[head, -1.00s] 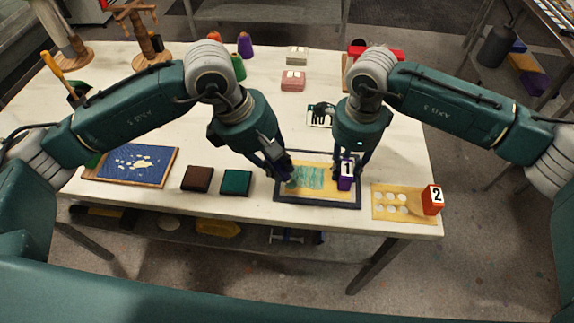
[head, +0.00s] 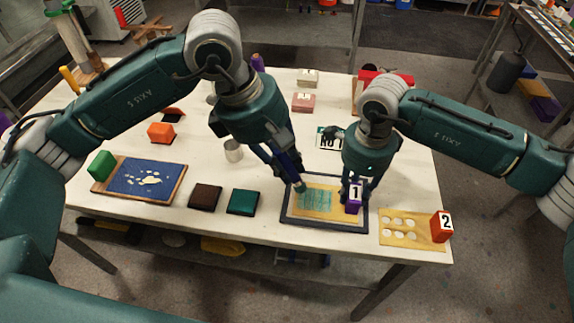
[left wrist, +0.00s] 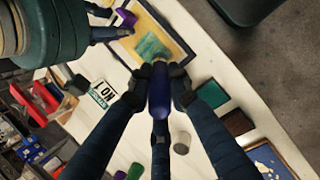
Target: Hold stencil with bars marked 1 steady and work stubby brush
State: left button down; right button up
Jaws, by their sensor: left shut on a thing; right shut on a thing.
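The yellow stencil (head: 326,212) lies in a dark-rimmed tray (head: 325,228) near the table's front edge, with teal colour over its bar area. A purple block marked 1 (head: 354,198) stands at its right end. My right gripper (head: 358,186) is shut on this block. My left gripper (head: 291,172) is shut on the stubby brush (head: 300,187), tilted with its tip at the stencil's upper left. In the left wrist view, the brush's dark blue handle (left wrist: 160,95) sits between the fingers, its head by the teal patch. Whether the bristles touch is unclear.
Left of the tray lie a teal pad (head: 243,202), a brown pad (head: 205,196) and a blue printed panel (head: 146,178). To the right is another stencil (head: 400,228) with an orange block marked 2 (head: 441,226). A metal cup (head: 233,150) stands behind the pads.

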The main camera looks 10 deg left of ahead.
jog(key=o, duration=1.2)
notch_tip(320, 180, up, 12)
